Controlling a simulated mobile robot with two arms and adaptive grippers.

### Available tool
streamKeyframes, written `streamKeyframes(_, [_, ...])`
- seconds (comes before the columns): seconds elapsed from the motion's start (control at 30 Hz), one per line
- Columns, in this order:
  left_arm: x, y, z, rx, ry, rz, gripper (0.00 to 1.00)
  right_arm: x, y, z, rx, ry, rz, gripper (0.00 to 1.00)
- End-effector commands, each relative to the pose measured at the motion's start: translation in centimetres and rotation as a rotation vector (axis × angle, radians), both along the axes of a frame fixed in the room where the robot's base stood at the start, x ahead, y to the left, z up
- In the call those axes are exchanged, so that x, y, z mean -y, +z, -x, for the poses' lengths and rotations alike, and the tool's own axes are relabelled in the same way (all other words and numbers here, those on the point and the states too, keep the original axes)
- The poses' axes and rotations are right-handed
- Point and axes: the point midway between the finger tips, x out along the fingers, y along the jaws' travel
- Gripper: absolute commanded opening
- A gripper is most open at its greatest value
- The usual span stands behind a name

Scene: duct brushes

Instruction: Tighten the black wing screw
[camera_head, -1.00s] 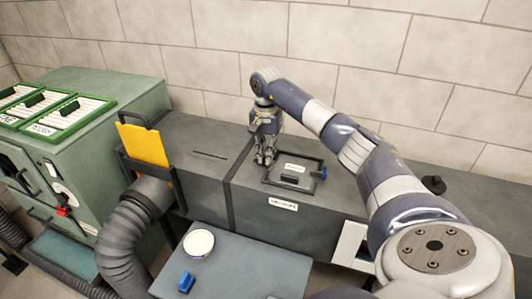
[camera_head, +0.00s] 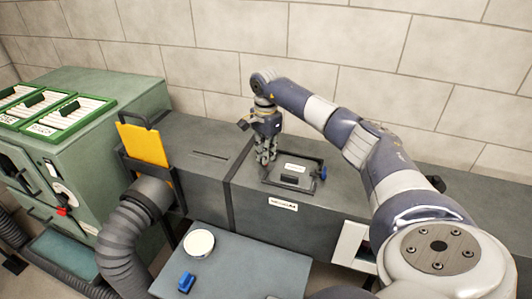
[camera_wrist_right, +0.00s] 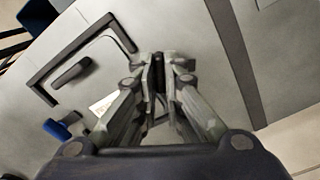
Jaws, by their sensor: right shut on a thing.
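My right gripper (camera_head: 264,162) points down at the left edge of the black hatch frame (camera_head: 292,158) on top of the grey duct. In the right wrist view its fingers (camera_wrist_right: 158,75) are closed together on a dark piece, the black wing screw (camera_wrist_right: 155,80), which is mostly hidden between the fingertips. A blue wing screw (camera_head: 323,173) stands at the right side of the hatch and also shows in the wrist view (camera_wrist_right: 56,130). My left gripper is not in view.
A black knob (camera_head: 434,184) stands farther right on the duct. A yellow plate (camera_head: 143,146) sits in a slot at the left. A small table (camera_head: 250,265) in front holds a white round dish (camera_head: 199,243) and a blue piece (camera_head: 186,282). A wall closes off the back.

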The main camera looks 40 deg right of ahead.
Motion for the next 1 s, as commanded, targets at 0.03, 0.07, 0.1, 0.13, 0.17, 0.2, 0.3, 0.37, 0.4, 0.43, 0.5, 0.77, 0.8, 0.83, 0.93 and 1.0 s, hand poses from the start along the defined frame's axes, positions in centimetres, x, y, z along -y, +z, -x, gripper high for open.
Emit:
streamKeyframes(0.03, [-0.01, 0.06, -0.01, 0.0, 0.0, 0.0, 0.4, -0.01, 0.11, -0.05, 0.002, -0.043, -0.001, 0.0])
streamKeyframes(0.07, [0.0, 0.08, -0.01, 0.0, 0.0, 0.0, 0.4, -0.02, 0.1, -0.05, 0.002, -0.072, -0.001, 0.0])
streamKeyframes(0.1, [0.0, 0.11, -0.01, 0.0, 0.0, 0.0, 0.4, -0.03, 0.09, -0.04, 0.001, -0.109, -0.001, 0.0])
streamKeyframes(0.13, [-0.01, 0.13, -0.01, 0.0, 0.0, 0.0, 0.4, -0.03, 0.09, -0.04, 0.001, -0.137, -0.001, 0.0])
streamKeyframes(0.17, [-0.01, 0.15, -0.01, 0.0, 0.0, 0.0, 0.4, -0.03, 0.09, -0.04, 0.001, -0.166, -0.001, 0.0])
streamKeyframes(0.2, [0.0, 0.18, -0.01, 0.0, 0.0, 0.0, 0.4, -0.02, 0.09, -0.03, 0.001, -0.204, -0.001, 0.0])
streamKeyframes(0.3, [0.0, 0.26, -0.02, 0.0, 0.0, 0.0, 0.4, -0.01, 0.08, -0.02, 0.001, -0.299, 0.0, 0.0])
streamKeyframes(0.37, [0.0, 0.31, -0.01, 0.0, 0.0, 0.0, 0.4, -0.01, 0.1, -0.04, 0.001, -0.356, 0.0, 0.0])
streamKeyframes(0.4, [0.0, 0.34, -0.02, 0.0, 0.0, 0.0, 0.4, -0.01, 0.11, -0.05, 0.002, -0.394, -0.001, 0.0])
streamKeyframes(0.43, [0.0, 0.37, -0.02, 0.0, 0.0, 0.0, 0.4, -0.01, 0.12, -0.05, 0.002, -0.422, -0.001, 0.0])
streamKeyframes(0.5, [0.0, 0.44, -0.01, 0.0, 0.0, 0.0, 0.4, -0.01, 0.12, -0.06, 0.002, -0.489, 0.0, 0.0])
streamKeyframes(0.77, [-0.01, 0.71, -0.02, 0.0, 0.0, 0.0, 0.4, 0.02, 0.14, -0.06, 0.002, -0.736, 0.0, 0.0])
streamKeyframes(0.8, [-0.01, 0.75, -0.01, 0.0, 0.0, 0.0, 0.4, 0.02, 0.14, -0.05, 0.002, -0.774, 0.001, 0.0])
streamKeyframes(0.83, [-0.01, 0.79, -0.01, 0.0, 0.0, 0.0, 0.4, 0.02, 0.14, -0.05, 0.002, -0.803, 0.001, 0.0])
streamKeyframes(0.93, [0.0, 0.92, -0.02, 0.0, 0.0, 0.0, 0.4, 0.01, 0.14, -0.05, 0.002, -0.898, 0.0, 0.0])
streamKeyframes(1.0, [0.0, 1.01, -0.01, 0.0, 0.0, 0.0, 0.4, 0.01, 0.15, -0.07, 0.003, -0.964, 0.0, 0.0])
